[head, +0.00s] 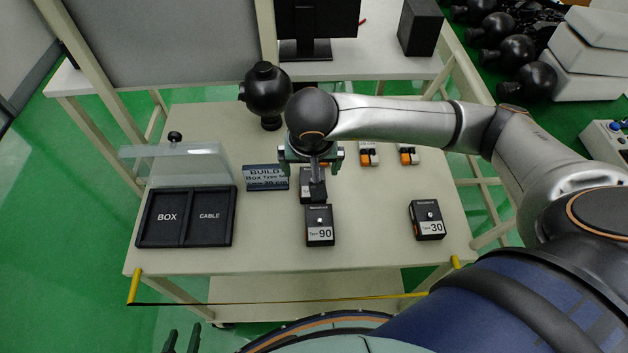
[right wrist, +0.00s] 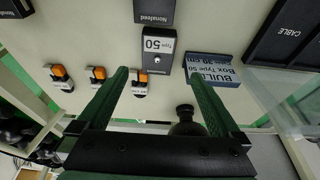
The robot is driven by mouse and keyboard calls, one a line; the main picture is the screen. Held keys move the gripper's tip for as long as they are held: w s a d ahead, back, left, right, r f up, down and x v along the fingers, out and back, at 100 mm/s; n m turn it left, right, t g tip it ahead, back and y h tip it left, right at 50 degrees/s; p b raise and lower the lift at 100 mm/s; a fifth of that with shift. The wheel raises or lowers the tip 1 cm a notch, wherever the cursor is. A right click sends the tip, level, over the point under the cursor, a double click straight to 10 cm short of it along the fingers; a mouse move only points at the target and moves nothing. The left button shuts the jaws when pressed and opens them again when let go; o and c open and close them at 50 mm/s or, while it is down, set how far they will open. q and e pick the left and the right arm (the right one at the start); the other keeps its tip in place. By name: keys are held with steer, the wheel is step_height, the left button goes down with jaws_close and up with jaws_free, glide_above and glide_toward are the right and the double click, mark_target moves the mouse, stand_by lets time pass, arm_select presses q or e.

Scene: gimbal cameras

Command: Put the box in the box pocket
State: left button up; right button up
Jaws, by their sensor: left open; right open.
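The black tray (head: 183,216) on the left of the table has an empty BOX pocket (head: 164,217) and an empty CABLE pocket (head: 209,216). A sign (head: 266,178) reads BUILD, Box Type 50; it also shows in the right wrist view (right wrist: 212,70). The Type 50 box (right wrist: 158,55) lies on the table; in the head view my right gripper partly covers it (head: 310,190). My right gripper (head: 312,160) is open above that box, with nothing between its fingers. My left gripper (head: 183,336) is open and empty at the bottom edge, off the table.
The Type 90 box (head: 320,226) lies just in front of the Type 50 box. The Type 30 box (head: 426,220) lies to the right. Orange-and-white cable pieces (head: 408,155) stand behind. A clear lid (head: 185,163) stands behind the tray. A black round device (head: 266,92) is at the back.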

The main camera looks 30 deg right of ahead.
mark_target(311, 174)
steer(key=x, duration=0.3)
steer(key=shift+f, duration=0.2)
steer(key=shift+d+p+x, duration=0.15)
steer(key=shift+p+x, duration=0.1)
steer(key=shift+x, duration=1.1)
steer(key=shift+d+p+x, duration=0.15)
steer(key=shift+p+x, duration=0.1)
steer(key=shift+x, duration=1.15)
steer(key=shift+c, duration=0.4)
steer(key=shift+r, duration=0.1)
jaws_close()
steer(key=shift+w+r, duration=0.1)
